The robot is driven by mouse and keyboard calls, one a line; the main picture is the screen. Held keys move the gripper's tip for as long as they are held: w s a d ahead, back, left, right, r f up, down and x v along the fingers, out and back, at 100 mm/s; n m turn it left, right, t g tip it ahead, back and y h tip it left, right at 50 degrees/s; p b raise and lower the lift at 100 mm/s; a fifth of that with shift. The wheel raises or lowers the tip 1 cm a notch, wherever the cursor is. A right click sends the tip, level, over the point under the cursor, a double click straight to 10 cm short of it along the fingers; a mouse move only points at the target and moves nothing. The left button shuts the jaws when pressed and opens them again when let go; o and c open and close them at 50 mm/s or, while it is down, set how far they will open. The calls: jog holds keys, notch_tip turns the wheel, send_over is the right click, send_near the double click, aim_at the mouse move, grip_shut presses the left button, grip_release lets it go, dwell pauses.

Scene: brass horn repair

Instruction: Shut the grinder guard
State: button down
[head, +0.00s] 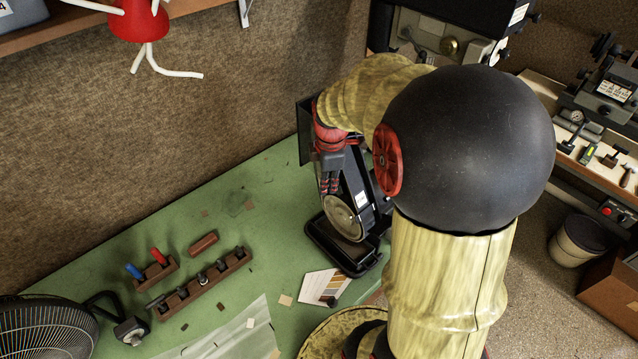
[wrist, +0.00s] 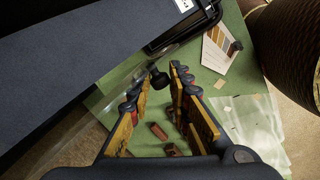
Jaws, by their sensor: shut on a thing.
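The grinder (head: 357,200) is a dark machine with a pale round disc (head: 342,220), set in a black tray (head: 338,262) at the table's right end. My gripper (head: 330,186) points down just above the disc, and my arm hides part of the machine. In the wrist view, my gripper (wrist: 160,77) has its fingers around a small black knob (wrist: 158,81). A clear panel, seemingly the guard (wrist: 113,92), shows beside the knob at the left fingers. How far the guard is swung cannot be told. The grinder's dark body (wrist: 85,60) fills the upper left there.
A colour-swatch card (head: 325,287) lies in front of the grinder. Wooden tool racks (head: 205,283), a fan (head: 40,325) and a clear sheet (head: 225,335) lie to the left. The green table (head: 255,205) is mostly free left of the grinder. A wall stands behind.

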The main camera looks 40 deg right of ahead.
jog(key=shift+d, duration=0.3)
jog(key=c, duration=1.7)
grip_release()
jog(key=r, duration=0.4)
jog(key=s+r, duration=0.1)
jog(key=r, duration=0.3)
jog(key=a+r, duration=0.1)
jog(key=r, duration=0.2)
jog(key=shift+s+r, duration=0.3)
jog(key=shift+r, duration=0.1)
